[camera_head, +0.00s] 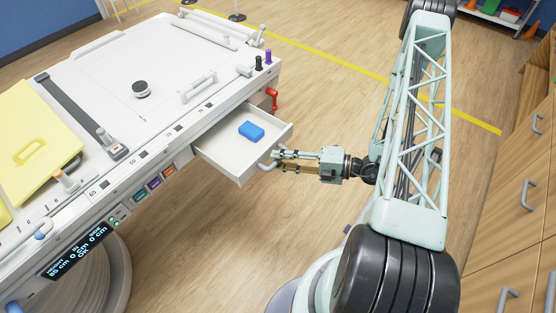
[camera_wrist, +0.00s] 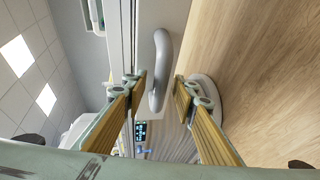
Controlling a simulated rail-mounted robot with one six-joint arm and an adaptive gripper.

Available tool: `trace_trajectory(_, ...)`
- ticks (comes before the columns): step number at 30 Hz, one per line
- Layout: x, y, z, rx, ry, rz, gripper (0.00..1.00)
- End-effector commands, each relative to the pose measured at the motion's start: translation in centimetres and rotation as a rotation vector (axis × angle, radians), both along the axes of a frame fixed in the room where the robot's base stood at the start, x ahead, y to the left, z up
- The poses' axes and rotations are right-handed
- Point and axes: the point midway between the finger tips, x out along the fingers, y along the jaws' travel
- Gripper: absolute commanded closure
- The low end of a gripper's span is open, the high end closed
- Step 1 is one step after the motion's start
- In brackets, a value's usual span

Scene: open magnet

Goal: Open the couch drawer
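The couch drawer (camera_head: 222,142) is pulled out from the side of the white couch (camera_head: 110,75), and its inside shows. A blue block (camera_head: 251,131) lies in it. The drawer's grey curved handle (camera_head: 267,164) is on its front face. My gripper (camera_head: 277,160) is at this handle, level with the drawer front. In the wrist view the handle (camera_wrist: 160,70) stands between my two spread fingers (camera_wrist: 160,90). Gaps show on both sides of it, so the fingers look open and not closed on it. The exact contact at the handle is hard to tell in the head view.
A red lever (camera_head: 272,97) sticks out at the couch's side beyond the drawer. A display panel (camera_head: 78,252) is on the near side. Wooden cabinets (camera_head: 510,180) stand at the right.

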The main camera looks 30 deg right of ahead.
Motion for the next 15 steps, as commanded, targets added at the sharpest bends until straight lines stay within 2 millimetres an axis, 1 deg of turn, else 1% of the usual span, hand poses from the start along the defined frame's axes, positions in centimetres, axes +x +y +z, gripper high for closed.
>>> trace_trajectory(15,-2.8,-2.9,0.7,0.0,0.0,-0.002,0.74)
